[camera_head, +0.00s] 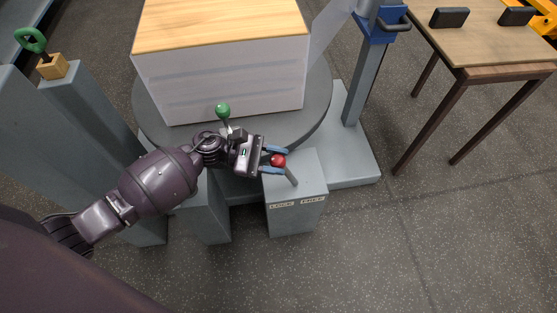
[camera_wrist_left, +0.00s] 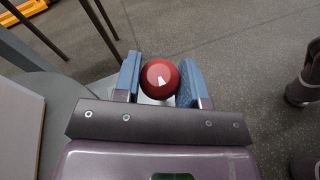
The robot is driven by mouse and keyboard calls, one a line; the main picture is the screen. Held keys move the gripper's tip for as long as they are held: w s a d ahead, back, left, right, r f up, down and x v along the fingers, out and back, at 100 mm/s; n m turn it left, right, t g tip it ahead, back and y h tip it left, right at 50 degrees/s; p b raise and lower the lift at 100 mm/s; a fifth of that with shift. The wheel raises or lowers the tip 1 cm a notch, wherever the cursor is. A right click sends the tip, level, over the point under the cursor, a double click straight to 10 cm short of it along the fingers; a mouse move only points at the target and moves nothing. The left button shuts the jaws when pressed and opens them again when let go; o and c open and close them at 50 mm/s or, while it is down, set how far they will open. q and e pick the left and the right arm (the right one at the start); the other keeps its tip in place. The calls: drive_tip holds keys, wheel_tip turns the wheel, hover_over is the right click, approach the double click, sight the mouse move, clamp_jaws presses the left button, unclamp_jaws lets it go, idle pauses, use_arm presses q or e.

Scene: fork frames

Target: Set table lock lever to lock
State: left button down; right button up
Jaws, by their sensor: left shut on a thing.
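The lock lever has a red ball knob (camera_head: 279,160) on a grey rod (camera_head: 292,179), which rises from the top of a grey pedestal (camera_head: 298,220). Labels LOCK (camera_head: 282,205) and FREE (camera_head: 313,200) sit side by side on the pedestal's front edge, LOCK on the left. The rod leans, with the knob up and to the left of its foot. My left gripper (camera_head: 274,160) has its blue fingers shut on the knob, one on each side. In the left wrist view the red knob (camera_wrist_left: 160,78) sits between both fingers and hides the rod.
A round grey turntable (camera_head: 320,100) carries a white box with a wooden top (camera_head: 220,70). A green-knobbed lever (camera_head: 223,111) stands just behind my left wrist. A blue-headed post (camera_head: 365,80) and a wooden table (camera_head: 490,40) stand right. Front floor is clear.

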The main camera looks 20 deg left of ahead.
use_arm(q)
drive_tip(key=shift+f, duration=0.1)
idle(0.3)
drive_tip(key=c, duration=0.7)
unclamp_jaws()
drive_tip(key=shift+a, duration=0.1)
drive_tip(key=shift+p+v, duration=0.7)
drive_tip(key=shift+v, duration=4.7)
use_arm(e)
drive_tip(key=shift+s+a+f+g, duration=0.15)
drive_tip(key=shift+a+f+g, duration=0.05)
drive_tip(key=shift+g, duration=0.1)
drive_tip(key=shift+r, duration=0.15)
